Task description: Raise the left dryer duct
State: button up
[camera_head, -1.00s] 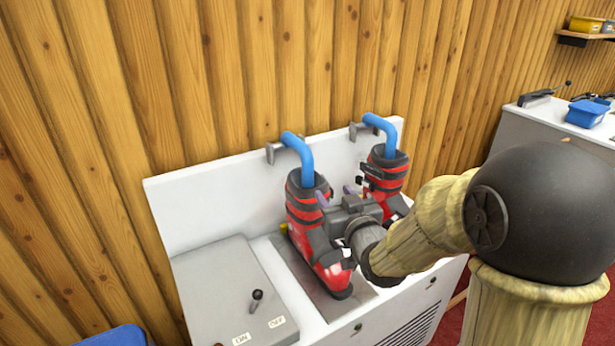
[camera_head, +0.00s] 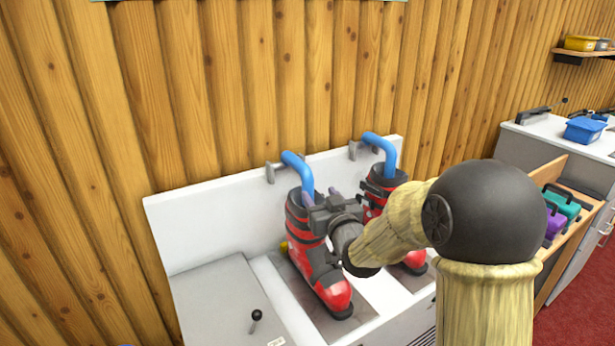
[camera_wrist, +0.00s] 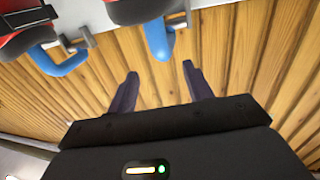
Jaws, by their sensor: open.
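The left dryer duct (camera_head: 297,170) is a bent blue tube rising out of the left red-and-black ski boot (camera_head: 322,275). A grey bracket (camera_head: 272,172) is beside its upper end. My gripper (camera_head: 322,194) is open and empty, in front of the top of the left boot and just below the duct's bend. In the wrist view, which looks upside down, a blue duct that seems to be the left one (camera_wrist: 158,40) lies ahead of the gap between my fingers (camera_wrist: 160,72), apart from them. The duct's lower part is hidden in the boot.
The right duct (camera_head: 381,147) rises from the right boot (camera_head: 383,182), partly hidden by my arm. The white back panel (camera_head: 220,227) stands close behind, before a wooden wall. A black lever (camera_head: 255,318) stands at lower left. A wooden rack with colored items (camera_head: 557,215) is at right.

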aim_at(311, 179)
jog(key=p+x, duration=0.1)
jog(key=x, duration=0.9)
jog(key=shift+w, duration=0.1)
grip_shut()
jog(key=shift+d, duration=0.15)
jog(key=shift+d+r+p, duration=0.1)
jog(key=shift+p, duration=0.2)
